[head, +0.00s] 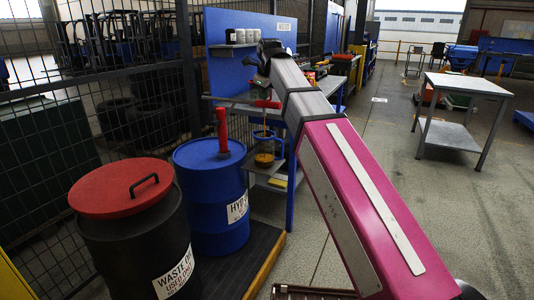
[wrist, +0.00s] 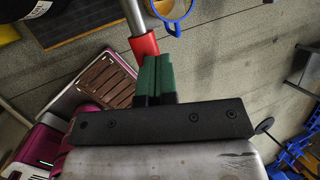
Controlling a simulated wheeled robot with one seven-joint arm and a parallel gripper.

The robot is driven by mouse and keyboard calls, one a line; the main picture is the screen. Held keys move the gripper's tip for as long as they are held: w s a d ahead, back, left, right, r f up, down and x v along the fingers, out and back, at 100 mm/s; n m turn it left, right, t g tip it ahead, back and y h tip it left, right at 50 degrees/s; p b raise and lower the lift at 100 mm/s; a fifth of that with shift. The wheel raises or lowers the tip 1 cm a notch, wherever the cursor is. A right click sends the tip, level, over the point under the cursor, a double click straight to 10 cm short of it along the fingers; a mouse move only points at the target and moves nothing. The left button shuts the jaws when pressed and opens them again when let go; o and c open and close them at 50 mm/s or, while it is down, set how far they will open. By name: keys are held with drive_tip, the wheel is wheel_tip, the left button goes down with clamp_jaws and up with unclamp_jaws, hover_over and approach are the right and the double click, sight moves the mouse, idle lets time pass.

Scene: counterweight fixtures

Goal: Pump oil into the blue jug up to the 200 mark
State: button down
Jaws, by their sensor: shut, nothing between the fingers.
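The blue jug (head: 256,139) stands on a small shelf right of the blue drum, with amber oil visible low in it. Its marks are too small to read. In the wrist view part of the blue jug (wrist: 165,24) shows at the top edge. A red pump (head: 222,128) stands upright on the drum (head: 205,185). A red grip (head: 267,104) on a metal rod lies above the jug; it also shows in the wrist view (wrist: 145,46). My gripper (wrist: 157,58) has its green fingers shut and empty beside this grip; I cannot tell whether they touch it.
A black waste-oil bin (head: 135,225) with a red lid stands at the front left. A blue workbench and back panel (head: 240,70) stand behind the jug. A wire fence runs along the left. A metal table (head: 460,90) stands at the right, with open floor between.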

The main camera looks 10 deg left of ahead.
drive_tip(key=shift+f, duration=0.9)
wheel_tip(320, 180, up, 12)
drive_tip(key=shift+f, duration=0.25)
